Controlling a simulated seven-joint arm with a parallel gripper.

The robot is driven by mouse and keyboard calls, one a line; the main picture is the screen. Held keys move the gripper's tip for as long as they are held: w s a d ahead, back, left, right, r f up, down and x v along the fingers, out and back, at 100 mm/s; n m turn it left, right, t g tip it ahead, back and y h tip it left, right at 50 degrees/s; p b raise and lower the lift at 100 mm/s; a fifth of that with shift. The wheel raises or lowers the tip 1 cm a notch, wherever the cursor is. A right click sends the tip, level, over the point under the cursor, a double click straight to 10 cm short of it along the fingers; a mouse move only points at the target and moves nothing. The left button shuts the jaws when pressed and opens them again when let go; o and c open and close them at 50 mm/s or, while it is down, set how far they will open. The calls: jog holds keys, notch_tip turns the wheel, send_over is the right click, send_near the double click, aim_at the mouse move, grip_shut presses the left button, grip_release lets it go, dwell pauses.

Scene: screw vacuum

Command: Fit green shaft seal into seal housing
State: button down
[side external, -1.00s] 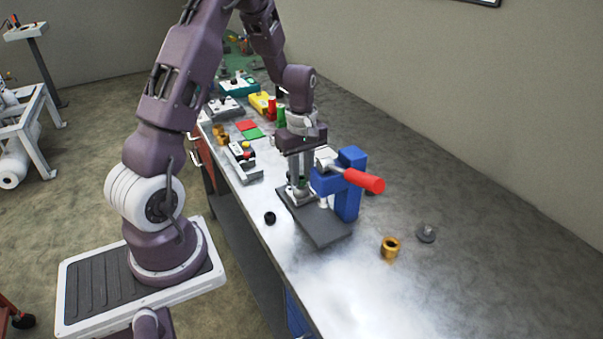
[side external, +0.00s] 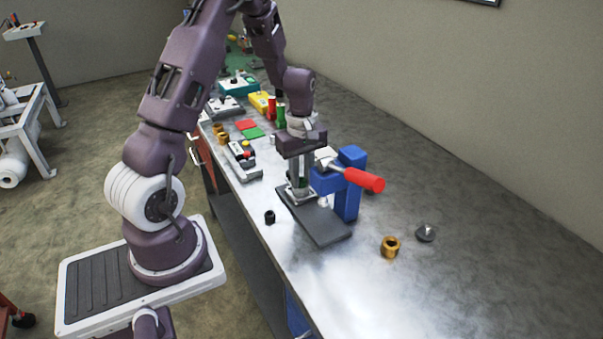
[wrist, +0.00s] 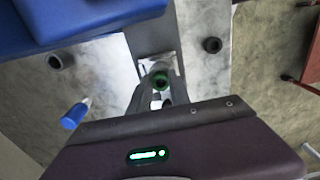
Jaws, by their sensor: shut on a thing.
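The green shaft seal (wrist: 161,81) shows as a green ring with a dark centre between my fingers in the wrist view. It shows as a small green patch in the side view (side external: 303,182). My gripper (side external: 299,187) points down and is shut on the seal, low over the dark base plate (side external: 322,224) of the blue press. A small silver block (side external: 298,198), which looks like the seal housing, sits on the plate under my fingertips. It shows partly behind the seal in the wrist view (wrist: 150,65). My fingers hide the contact, so I cannot tell whether the seal is inside it.
The blue press (side external: 348,190) with a red-ended handle (side external: 364,180) stands close right of my gripper. A black ring (side external: 269,216) lies in front. A brass bushing (side external: 390,247) and a grey part (side external: 425,233) lie right. Coloured parts crowd the bench behind; the front right is clear.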

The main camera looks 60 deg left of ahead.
jog(key=shift+r, duration=0.45)
jog(key=shift+f, duration=0.4)
dwell(1.5)
jog(key=shift+r, duration=0.4)
dwell(1.2)
jog(key=shift+f, duration=0.5)
